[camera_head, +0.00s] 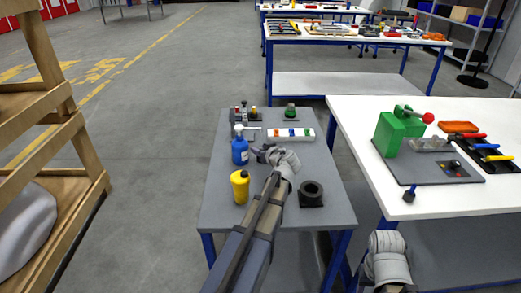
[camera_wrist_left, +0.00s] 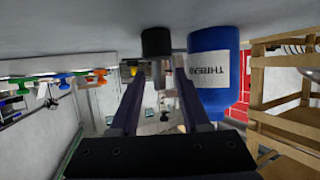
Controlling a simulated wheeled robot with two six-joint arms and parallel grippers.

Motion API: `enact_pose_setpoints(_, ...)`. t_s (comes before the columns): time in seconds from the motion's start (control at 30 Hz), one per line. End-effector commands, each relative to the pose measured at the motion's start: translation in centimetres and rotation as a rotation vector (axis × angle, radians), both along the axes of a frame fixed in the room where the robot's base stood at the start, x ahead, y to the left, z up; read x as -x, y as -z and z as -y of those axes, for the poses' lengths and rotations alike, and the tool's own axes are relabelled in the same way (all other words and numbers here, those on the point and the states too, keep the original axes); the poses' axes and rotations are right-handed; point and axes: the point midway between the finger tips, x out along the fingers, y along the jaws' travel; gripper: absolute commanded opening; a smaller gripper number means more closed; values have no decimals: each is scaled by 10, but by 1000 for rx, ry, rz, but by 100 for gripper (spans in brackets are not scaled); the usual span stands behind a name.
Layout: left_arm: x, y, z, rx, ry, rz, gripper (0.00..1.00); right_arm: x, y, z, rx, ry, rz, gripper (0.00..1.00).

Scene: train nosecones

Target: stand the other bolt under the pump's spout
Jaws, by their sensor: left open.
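The blue pump bottle (camera_head: 240,152) stands on the small grey table, its pale spout (camera_head: 253,128) pointing right. Its label, starting "THREAD", shows in the left wrist view (camera_wrist_left: 212,75), where the scene appears upside down. A bolt with a black head (camera_wrist_left: 157,42) and grey shank stands head down beside the bottle, its shank in line with the gap between my left fingers. My left gripper (camera_head: 262,153) is open just right of the bottle and hides the bolt in the head view. A dark-headed piece with a blue upper part (camera_head: 408,194), perhaps a bolt, stands on the white table.
A yellow bottle (camera_head: 240,187) and a dark ring-shaped part (camera_head: 311,194) stand either side of my left arm. Behind are a white tray (camera_head: 306,138) with coloured pieces and small fixtures. A green press (camera_head: 397,134) is on the white table (camera_head: 350,120). My right arm shows at bottom right.

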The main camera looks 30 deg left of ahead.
Motion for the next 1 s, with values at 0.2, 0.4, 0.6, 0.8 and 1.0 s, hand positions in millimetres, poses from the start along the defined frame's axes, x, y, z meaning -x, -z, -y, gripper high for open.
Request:
enact_pose_setpoints(0.2,23,-19,29,1,3,0,46,0,-19,0,0,0,0,50)
enact_pose_setpoints(0.4,45,-34,60,0,4,-1,46,0,-34,0,0,0,0,50)
enact_pose_setpoints(0.6,60,-43,81,0,2,0,46,0,-43,0,0,0,0,50)
enact_pose_setpoints(0.8,65,-46,89,0,0,0,46,0,-46,0,0,0,0,50)
enact_pose_setpoints(1.0,65,-46,90,0,0,0,46,0,-46,0,0,0,0,50)
